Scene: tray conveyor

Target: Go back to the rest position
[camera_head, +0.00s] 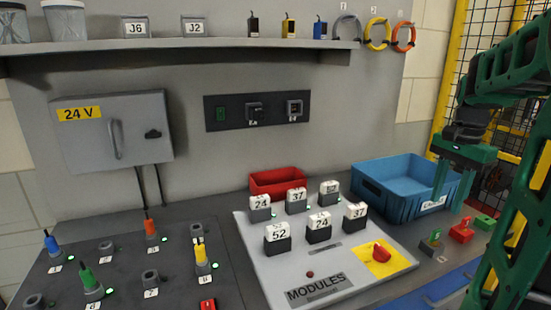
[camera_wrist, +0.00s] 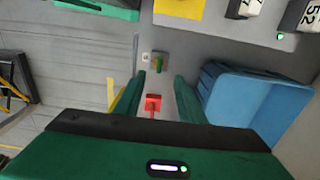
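My gripper (camera_head: 452,198) hangs at the right, fingers pointing down, in front of the right end of the blue bin (camera_head: 375,197) in the head view. In the wrist view my gripper (camera_wrist: 160,82) has its two green fingers apart with nothing held. A small red block (camera_wrist: 153,103) shows between the fingers, lower down on the bench; it also shows in the head view (camera_head: 461,232), apart from the fingertips. In the wrist view the blue bin (camera_wrist: 255,100) lies to the right of the fingers.
A modules board (camera_head: 320,292) with several numbered blocks and a red knob (camera_head: 381,251) stands left of the gripper. A small green-topped device (camera_head: 431,241) and a green block (camera_head: 484,222) sit near the red block. A red bin (camera_head: 277,181) is behind. Yellow-framed mesh (camera_head: 447,80) stands at right.

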